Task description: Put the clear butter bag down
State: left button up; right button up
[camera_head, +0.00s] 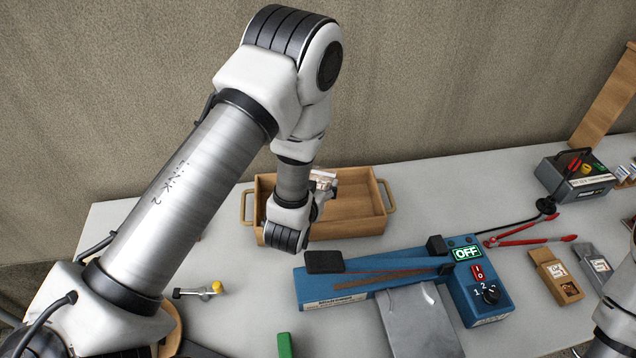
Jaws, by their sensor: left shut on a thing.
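My left arm reaches in from the left and bends down over the wooden tray (352,208). My left gripper (324,188) is over the left part of the tray, mostly hidden behind my own wrist. It is shut on a small pale, whitish bag (323,175), which I take as the clear butter bag; only a bit of it shows. I cannot tell whether the bag touches the tray floor. The tray's right part looks empty. Only a link of my right arm shows at the lower right edge; its gripper is out of view.
A blue sealer (330,287) with a lit OFF sign stands in front of the tray, a grey plate (420,325) before it. Red-handled tongs (525,242), brown packet (556,275) and dark device (574,180) are to the right. A green block (284,345) lies in front.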

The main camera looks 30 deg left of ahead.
pick_arm(q)
jog(key=shift+w+f+b, duration=0.15)
jog(key=shift+f+b, duration=0.25)
jog(key=shift+f, duration=0.35)
jog(key=shift+r, duration=0.1)
jog(key=o, duration=0.8)
jog(key=shift+r+p, duration=0.4)
jog(key=shift+r, duration=0.05)
jog(key=shift+s+d+r, duration=0.1)
jog(key=shift+s+r, duration=0.15)
jog(key=b+v, duration=0.1)
jog(key=v, duration=0.5)
jog(key=shift+s+r, duration=0.1)
jog(key=shift+s, duration=0.2)
jog(key=shift+s+r, duration=0.15)
jog(key=shift+s, duration=0.05)
